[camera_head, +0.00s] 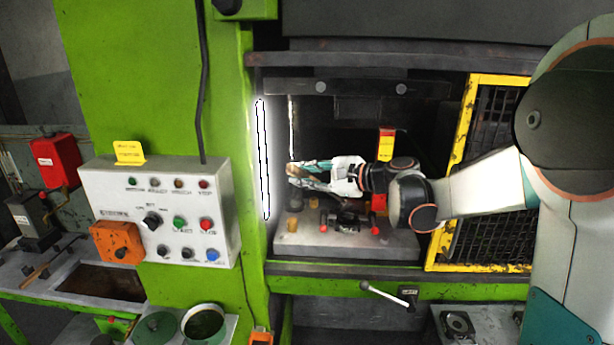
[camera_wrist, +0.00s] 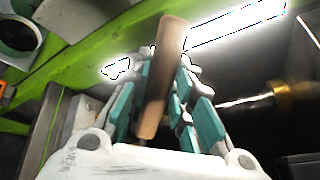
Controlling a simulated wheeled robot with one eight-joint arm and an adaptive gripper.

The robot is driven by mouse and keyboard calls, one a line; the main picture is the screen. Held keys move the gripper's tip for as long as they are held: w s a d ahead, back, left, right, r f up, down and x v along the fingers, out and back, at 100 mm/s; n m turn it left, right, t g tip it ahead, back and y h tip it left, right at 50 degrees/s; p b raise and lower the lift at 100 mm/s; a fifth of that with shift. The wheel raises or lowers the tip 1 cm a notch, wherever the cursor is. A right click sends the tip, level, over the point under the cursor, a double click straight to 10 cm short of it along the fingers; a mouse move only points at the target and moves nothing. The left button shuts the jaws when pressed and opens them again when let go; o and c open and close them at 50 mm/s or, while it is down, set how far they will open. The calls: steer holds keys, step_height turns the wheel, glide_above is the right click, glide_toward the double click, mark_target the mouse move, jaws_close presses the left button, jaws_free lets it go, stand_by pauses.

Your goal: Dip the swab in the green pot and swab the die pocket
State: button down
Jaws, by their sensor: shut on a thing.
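My gripper (camera_head: 296,172) is inside the press opening, above the lower die block. It is shut on a brown wooden handle, which I take to be the swab (camera_wrist: 160,78); the handle shows between the teal finger pads in the wrist view. The swab's head cannot be made out. The dark round die (camera_head: 346,221) sits on the grey block below and right of the fingertips; its pocket is too small to make out. The green pot (camera_head: 203,325) stands open at the lower left, outside the press; a round opening in the wrist view's upper left looks like it.
A green press column (camera_head: 248,180) with a bright light strip stands close left of my gripper. A yellow-framed mesh guard (camera_head: 470,180) is at the right. Red-tipped pins and yellowish posts (camera_head: 292,224) rise from the block. A control box (camera_head: 165,210) is at the left.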

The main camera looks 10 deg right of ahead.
steer(key=s+a+r+p, duration=0.2)
steer(key=s+a, duration=1)
steer(key=a, duration=0.3)
stand_by(0.5)
stand_by(0.4)
